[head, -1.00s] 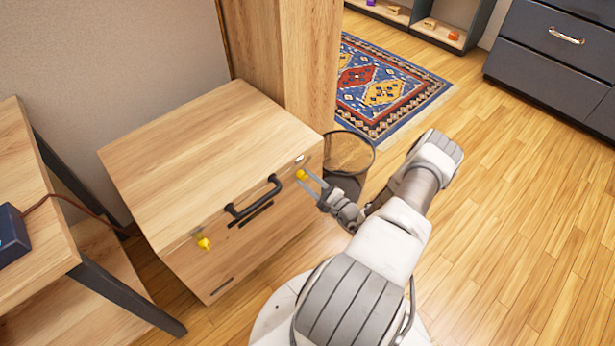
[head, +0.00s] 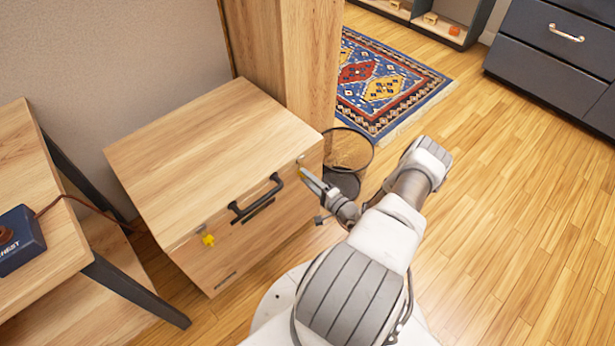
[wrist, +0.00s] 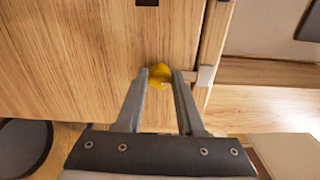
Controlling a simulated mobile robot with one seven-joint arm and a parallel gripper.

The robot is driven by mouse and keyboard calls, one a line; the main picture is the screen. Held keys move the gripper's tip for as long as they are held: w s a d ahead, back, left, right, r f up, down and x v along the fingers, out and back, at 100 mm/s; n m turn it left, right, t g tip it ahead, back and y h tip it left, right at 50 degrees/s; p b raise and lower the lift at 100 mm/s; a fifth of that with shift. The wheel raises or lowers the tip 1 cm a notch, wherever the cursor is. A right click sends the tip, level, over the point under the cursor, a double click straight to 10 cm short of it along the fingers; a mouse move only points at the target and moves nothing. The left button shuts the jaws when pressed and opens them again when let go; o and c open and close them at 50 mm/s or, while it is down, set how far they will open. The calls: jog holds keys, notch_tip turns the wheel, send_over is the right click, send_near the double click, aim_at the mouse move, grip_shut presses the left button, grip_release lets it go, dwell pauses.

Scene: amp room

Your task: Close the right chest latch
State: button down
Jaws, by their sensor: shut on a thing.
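The wooden chest (head: 215,150) stands against the wall with its lid down and a black handle (head: 256,198) on its front. Its right latch (wrist: 159,76) is a yellow knob near the front's right edge. My gripper (head: 305,173) is at that latch and mostly hides it in the head view. In the wrist view, my gripper (wrist: 160,73) has one finger on each side of the yellow knob and is shut on it. The left latch (head: 208,240), also yellow, is on the front's left side, clear of my gripper.
A dark wire bin (head: 350,152) stands close to the chest's right side, beside my gripper. A wooden table (head: 62,226) with a dark box (head: 18,240) on it is at the left. A patterned rug (head: 385,88) lies behind. The floor at right is clear.

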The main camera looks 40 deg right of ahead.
jog(key=shift+n, duration=0.4)
jog(key=c, duration=0.5)
grip_release()
jog(key=s+p, duration=0.1)
jog(key=s, duration=0.4)
jog(key=s+d+p, duration=0.1)
jog(key=s, duration=0.5)
jog(key=s+p, duration=0.1)
jog(key=s, duration=0.5)
jog(key=shift+s+d, duration=0.2)
jog(key=shift+s, duration=0.05)
